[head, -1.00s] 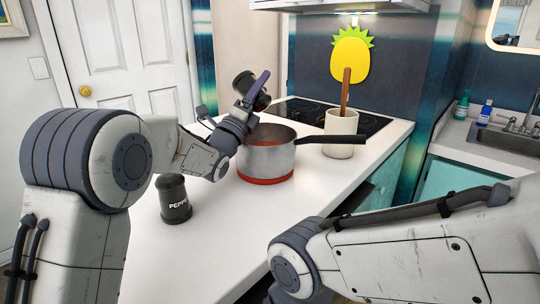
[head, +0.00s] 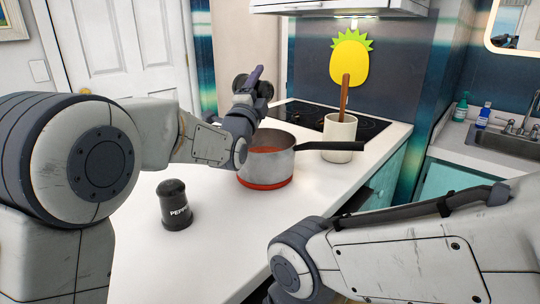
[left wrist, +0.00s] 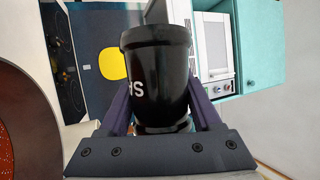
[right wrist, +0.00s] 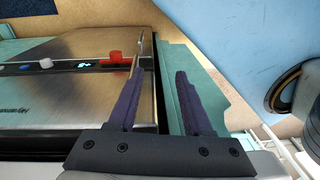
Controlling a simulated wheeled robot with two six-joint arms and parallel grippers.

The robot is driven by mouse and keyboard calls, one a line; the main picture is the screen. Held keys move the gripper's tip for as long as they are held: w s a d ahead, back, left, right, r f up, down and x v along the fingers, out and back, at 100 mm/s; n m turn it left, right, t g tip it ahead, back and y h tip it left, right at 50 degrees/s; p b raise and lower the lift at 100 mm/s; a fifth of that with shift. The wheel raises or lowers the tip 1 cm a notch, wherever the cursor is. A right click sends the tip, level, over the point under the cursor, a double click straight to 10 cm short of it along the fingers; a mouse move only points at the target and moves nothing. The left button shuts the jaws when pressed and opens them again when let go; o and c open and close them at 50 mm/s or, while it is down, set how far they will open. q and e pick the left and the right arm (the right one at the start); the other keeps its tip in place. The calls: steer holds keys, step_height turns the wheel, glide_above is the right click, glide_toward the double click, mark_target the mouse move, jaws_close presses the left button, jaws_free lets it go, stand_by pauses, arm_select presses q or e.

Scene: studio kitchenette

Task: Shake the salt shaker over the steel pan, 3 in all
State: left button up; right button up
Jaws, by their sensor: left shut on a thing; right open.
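The black salt shaker (left wrist: 160,75), with part of its white lettering showing, is held between the fingers of my left gripper (left wrist: 158,100). In the head view the shaker (head: 266,88) is partly hidden behind my left gripper (head: 254,86), above and slightly left of the steel pan (head: 282,164). The pan has a red base, red contents and a dark handle pointing right. In the left wrist view the pan's contents (left wrist: 18,135) show at the left, beside the shaker. My right gripper (right wrist: 160,75) is open and empty; the head view shows only its arm.
A black pepper shaker (head: 175,206) stands on the white counter (head: 215,255), left of the pan. A white crock (head: 340,130) with a wooden utensil stands right of the pan, by the black cooktop (head: 300,112). A sink (head: 500,145) is at the right.

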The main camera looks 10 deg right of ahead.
arm_select(q)
steer(key=n+g+y+p, duration=0.1)
steer(key=n+p, duration=0.3)
steer(key=r+n+g+y+p, duration=0.1)
steer(key=n+g+p, duration=0.1)
steer(key=n+p, duration=0.1)
steer(key=r+n+g+y+p, duration=0.1)
steer(key=n+g+p, duration=0.1)
steer(key=n+p, duration=0.2)
steer(key=shift+a+n+y+p, duration=0.1)
steer(key=shift+n+y+p, duration=0.25)
steer(key=shift+p, duration=0.75)
steer(key=shift+n+g+p, duration=0.3)
steer(key=shift+n+g, duration=0.15)
steer(key=shift+g, duration=0.15)
steer(key=shift+f+n+g+b, duration=0.25)
steer(key=shift+n+g+b, duration=0.05)
steer(key=n+g+b, duration=0.1)
steer(key=b, duration=0.2)
steer(key=n+b, duration=0.1)
steer(key=b, duration=0.3)
steer(key=shift+f+g, duration=0.25)
steer(key=shift+g, duration=0.15)
jaws_close()
steer(key=shift+r+n+g+h, duration=0.3)
steer(key=shift+h, duration=0.15)
steer(key=shift+s, duration=0.1)
